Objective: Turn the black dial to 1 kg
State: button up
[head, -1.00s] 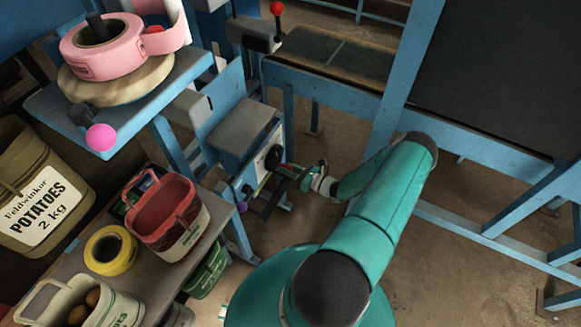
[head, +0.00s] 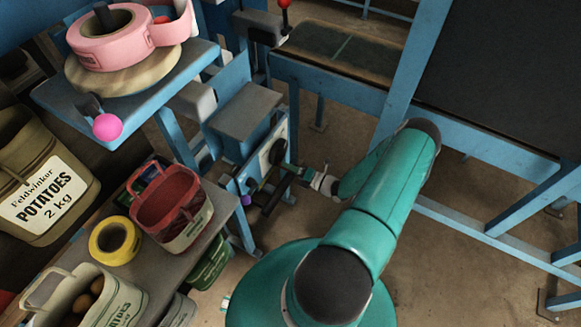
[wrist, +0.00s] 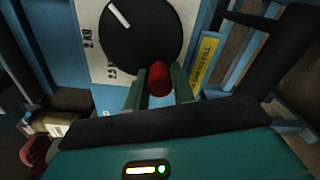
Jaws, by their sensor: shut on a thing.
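The black dial (wrist: 143,35) sits on a white plate with a weight scale, in the wrist view. Its white pointer line points to the upper left. The marking 2 KG (wrist: 90,42) reads sideways on the plate's left, with another partly hidden marking below it. A red knob (wrist: 158,78) stands in front of the dial's lower edge; whether it is joined to the dial I cannot tell. My gripper (wrist: 159,88) has its fingers on either side of the red knob, shut on it. In the head view the dial (head: 277,151) shows small, with my gripper (head: 292,170) before it.
A yellow label (wrist: 207,58) is right of the dial. In the head view, a bench holds a red sack (head: 170,205), a yellow tape roll (head: 114,241) and a potato sack (head: 95,300). A pink tape roll (head: 120,45) and pink ball (head: 107,127) are upper left.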

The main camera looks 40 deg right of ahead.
jog(key=shift+a+r+m, duration=0.2)
jog(key=shift+r+m, duration=0.05)
jog(key=shift+m, duration=0.65)
jog(key=o, duration=1)
jog(key=shift+s, duration=0.1)
jog(key=v, duration=1.3)
jog(key=shift+s+d, duration=0.15)
jog(key=shift+s, duration=0.15)
